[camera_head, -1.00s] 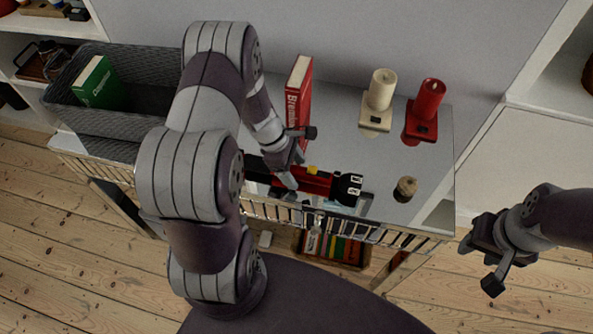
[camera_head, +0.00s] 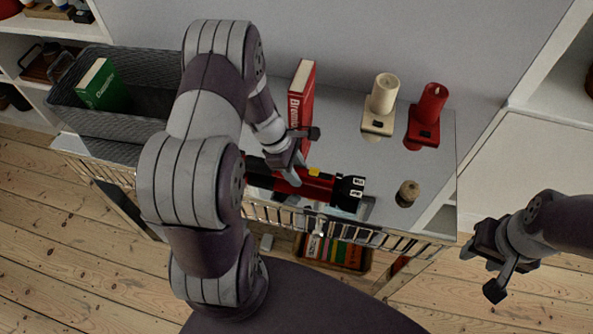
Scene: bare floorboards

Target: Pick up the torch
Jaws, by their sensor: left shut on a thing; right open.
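The torch (camera_head: 318,188) is red and black with a yellow switch. It lies lengthwise at the front of the glossy tabletop (camera_head: 350,148), its black head to the right. My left gripper (camera_head: 298,160) is shut on the torch around its red body. My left arm hides part of the torch's black rear end. I cannot tell whether the torch is clear of the surface. My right gripper (camera_head: 482,272) is open and empty, off to the right over the floor, away from the table.
A red book (camera_head: 301,92) stands behind my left gripper. A cream candle (camera_head: 384,93) and a red candle (camera_head: 431,103) sit on holders at the back right. A small cork-like object (camera_head: 407,193) is right of the torch. A grey basket (camera_head: 120,122) with a green book (camera_head: 102,86) is at left.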

